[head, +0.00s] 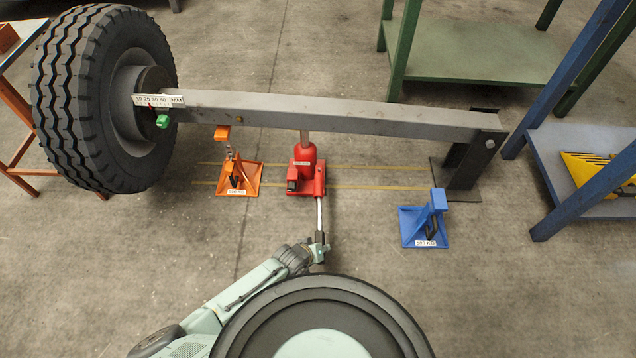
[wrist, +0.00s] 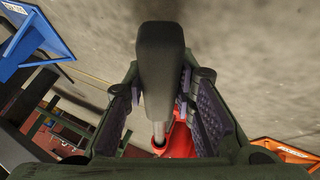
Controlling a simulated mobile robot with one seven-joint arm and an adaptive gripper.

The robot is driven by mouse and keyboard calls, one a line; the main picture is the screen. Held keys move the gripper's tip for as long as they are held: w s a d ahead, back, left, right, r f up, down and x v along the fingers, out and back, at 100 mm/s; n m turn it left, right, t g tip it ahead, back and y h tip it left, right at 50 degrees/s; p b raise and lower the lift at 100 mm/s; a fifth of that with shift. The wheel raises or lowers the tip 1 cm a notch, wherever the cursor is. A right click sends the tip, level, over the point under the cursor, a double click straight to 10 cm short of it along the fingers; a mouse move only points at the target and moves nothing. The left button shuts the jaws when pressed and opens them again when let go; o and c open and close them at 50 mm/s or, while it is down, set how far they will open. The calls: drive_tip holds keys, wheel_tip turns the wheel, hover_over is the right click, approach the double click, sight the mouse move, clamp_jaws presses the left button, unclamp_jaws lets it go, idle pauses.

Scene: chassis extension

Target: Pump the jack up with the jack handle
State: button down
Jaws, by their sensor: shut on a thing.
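The red jack (head: 306,172) stands on the floor under the grey beam (head: 340,112), with its ram reaching up to the beam. The jack handle (head: 319,214) comes out of the jack's front toward me. My gripper (head: 318,240) is at the handle's near end and shut on it. In the wrist view the handle's dark grip (wrist: 160,75) lies between the two fingers of my gripper (wrist: 168,110), and the red jack (wrist: 182,140) is partly hidden behind it.
An orange stand (head: 238,178) is left of the jack and a blue stand (head: 425,222) is right of it. A large wheel (head: 80,100) is on the beam's left end, beside a scale plate (head: 158,100). A dark post (head: 465,165) holds the right end. Floor around the handle is clear.

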idle(0.9)
drive_tip(key=c, duration=1.2)
unclamp_jaws()
drive_tip(key=shift+r, duration=0.1)
drive_tip(key=p+v, duration=0.2)
drive_tip(key=shift+s+r+p, duration=0.1)
drive_tip(key=shift+r+p, duration=0.25)
drive_tip(key=p+v, duration=0.5)
drive_tip(key=v, duration=0.1)
drive_tip(key=shift+s, duration=0.2)
drive_tip(key=shift+w+a, duration=0.1)
drive_tip(key=shift+a, duration=0.05)
